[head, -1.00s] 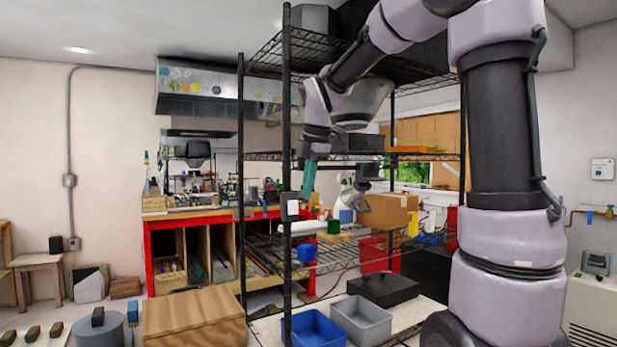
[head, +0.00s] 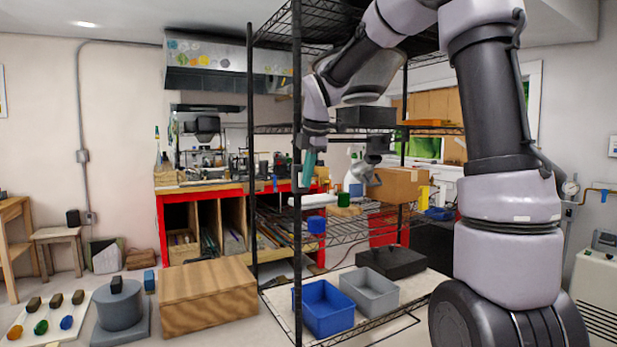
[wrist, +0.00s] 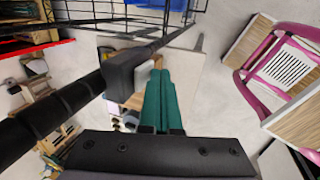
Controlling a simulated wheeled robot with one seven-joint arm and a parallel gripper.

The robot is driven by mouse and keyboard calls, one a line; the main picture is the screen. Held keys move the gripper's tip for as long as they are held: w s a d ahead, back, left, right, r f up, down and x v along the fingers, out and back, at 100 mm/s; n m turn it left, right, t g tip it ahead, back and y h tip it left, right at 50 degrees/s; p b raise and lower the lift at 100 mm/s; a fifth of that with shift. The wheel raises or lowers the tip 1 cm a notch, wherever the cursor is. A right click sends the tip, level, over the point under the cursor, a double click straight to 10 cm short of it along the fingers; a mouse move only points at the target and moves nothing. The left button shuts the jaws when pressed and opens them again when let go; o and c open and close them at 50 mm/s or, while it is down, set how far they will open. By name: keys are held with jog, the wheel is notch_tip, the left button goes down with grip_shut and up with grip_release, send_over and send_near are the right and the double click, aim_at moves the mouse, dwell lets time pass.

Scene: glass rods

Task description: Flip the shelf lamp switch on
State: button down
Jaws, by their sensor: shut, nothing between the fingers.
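A dark rounded box (wrist: 125,72), which looks like the switch housing, sits on the black shelf post (wrist: 50,120) in the wrist view. Its rocker face is not visible there, so I cannot tell its position. My gripper (head: 308,183) is beside the front post in the head view, green fingers pointing down. In the wrist view the fingers (wrist: 163,75) are together and empty, close to the right of the box; contact is unclear.
The black wire rack holds a cardboard box (head: 398,185), a blue bin (head: 326,308) and a grey bin (head: 370,293). A wooden box (head: 207,297) stands on the left. A pink chair (wrist: 283,68) shows in the wrist view. Floor beside the rack is partly clear.

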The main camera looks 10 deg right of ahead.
jog(key=shift+w, duration=0.15)
jog(key=shift+r, duration=0.75)
jog(key=v, duration=1)
jog(key=shift+r, duration=0.35)
jog(key=shift+s, duration=0.3)
jog(key=shift+s+d+f, duration=0.2)
jog(key=shift+s+f, duration=0.05)
jog(key=shift+s, duration=0.4)
jog(key=shift+s+d+f, duration=0.2)
jog(key=shift+s+f, duration=0.05)
jog(key=shift+s, duration=0.35)
jog(key=shift+s+d+f, duration=0.25)
jog(key=shift+s, duration=0.4)
jog(key=shift+f, duration=0.1)
